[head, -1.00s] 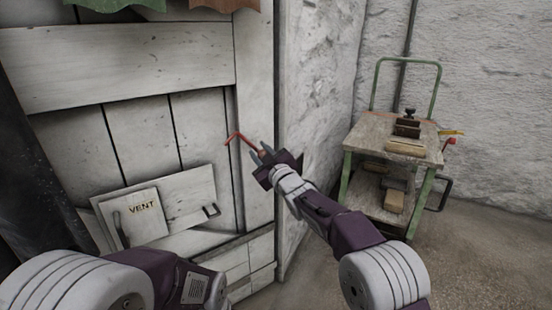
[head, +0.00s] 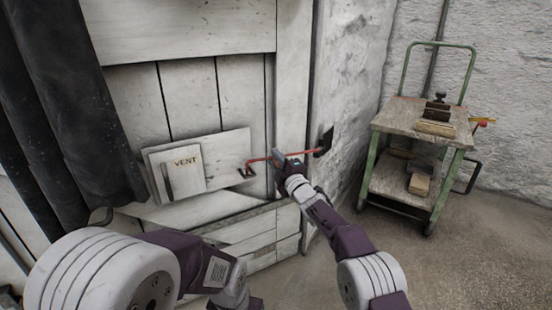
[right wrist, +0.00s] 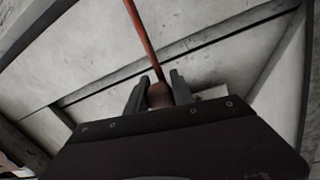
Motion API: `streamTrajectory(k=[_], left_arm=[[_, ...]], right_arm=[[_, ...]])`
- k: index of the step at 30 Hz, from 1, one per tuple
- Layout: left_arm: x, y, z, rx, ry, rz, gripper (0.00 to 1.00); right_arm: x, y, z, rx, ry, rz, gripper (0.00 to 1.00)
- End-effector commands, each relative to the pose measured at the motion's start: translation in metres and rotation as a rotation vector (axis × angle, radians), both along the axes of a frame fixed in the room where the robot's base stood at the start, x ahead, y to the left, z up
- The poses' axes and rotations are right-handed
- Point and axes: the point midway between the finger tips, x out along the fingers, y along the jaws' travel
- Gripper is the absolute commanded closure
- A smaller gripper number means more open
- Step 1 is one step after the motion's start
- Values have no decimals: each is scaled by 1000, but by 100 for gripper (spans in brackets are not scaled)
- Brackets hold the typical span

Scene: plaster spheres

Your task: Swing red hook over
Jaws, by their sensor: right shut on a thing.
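The red hook (head: 310,154) is a thin rod lying nearly level across the white boards. Its right end meets a black bracket (head: 325,140) on the rough wall. Its left tip is at the black staple (head: 246,172) on the white panel marked VENT (head: 222,150); I cannot tell whether it is through the staple. My right gripper (head: 280,160) is shut on the hook. In the right wrist view, the red rod (right wrist: 144,40) runs up from a brownish knob (right wrist: 160,95) between my fingers (right wrist: 156,92). My left arm shows at lower left, but its gripper does not.
A dark handle (head: 168,181) is on the vent plate. A dark curtain (head: 62,110) hangs at the left. A green-framed cart (head: 400,116) with wooden blocks stands at the right. Bare floor lies between my right arm and the cart.

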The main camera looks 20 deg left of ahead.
Motion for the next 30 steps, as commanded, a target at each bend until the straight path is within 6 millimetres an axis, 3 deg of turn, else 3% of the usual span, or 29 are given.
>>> streamTrajectory(k=[6,22,23,24,30], left_arm=[[0,0,-12,0,0,0,64],[0,0,-13,0,0,0,64],[0,0,-13,0,0,0,64],[0,0,-13,0,0,0,64],[0,0,-13,0,0,0,64]], right_arm=[[1,-1,-12,-41,-38,0,100],[1,-1,-16,-59,-47,-1,100],[1,-1,-16,-59,-47,-1,66],[1,-1,-16,-59,-47,-1,55],[1,-1,-15,-57,-47,0,52]])
